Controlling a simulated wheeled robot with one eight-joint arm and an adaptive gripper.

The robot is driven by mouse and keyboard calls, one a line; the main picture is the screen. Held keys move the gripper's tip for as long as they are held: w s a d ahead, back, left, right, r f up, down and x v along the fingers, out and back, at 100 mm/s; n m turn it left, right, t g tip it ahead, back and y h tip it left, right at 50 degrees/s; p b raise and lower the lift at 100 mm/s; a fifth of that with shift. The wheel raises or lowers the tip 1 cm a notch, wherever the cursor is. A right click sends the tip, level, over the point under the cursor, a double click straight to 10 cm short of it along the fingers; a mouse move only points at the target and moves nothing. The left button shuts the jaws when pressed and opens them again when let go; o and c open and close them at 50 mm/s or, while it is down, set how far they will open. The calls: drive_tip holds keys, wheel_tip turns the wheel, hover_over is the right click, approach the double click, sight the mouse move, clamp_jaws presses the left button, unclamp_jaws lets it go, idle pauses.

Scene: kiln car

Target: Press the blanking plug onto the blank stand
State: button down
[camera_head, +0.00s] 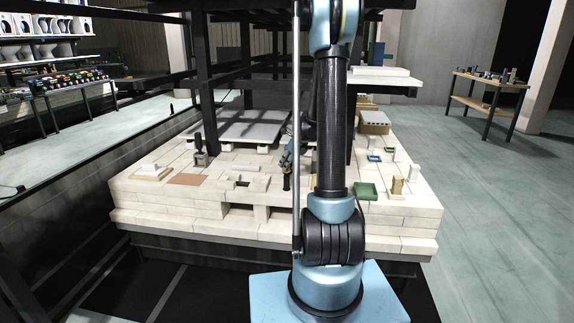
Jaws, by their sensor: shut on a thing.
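My gripper (287,166) is low over the kiln car's pale brick deck (225,205), just left of my arm's dark upright link. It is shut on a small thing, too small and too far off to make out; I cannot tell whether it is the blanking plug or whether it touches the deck. My arm hides part of the gripper and the deck behind it. I cannot tell for sure which piece is the blank stand. A pale brick piece with a dark opening (239,183) stands left of the gripper.
A black upright tool (199,150), a brown flat piece (187,179) and a white block on a tan base (151,172) are at left. A green tray (366,191) and small upright blocks (397,186) are at right. Dark posts (205,75) rise behind.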

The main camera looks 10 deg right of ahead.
drive_tip(key=shift+f, duration=0.9)
idle(0.4)
drive_tip(key=c, duration=1.2)
unclamp_jaws()
drive_tip(key=shift+c, duration=0.2)
drive_tip(key=v, duration=0.8)
idle(0.8)
drive_tip(key=shift+r, duration=0.1)
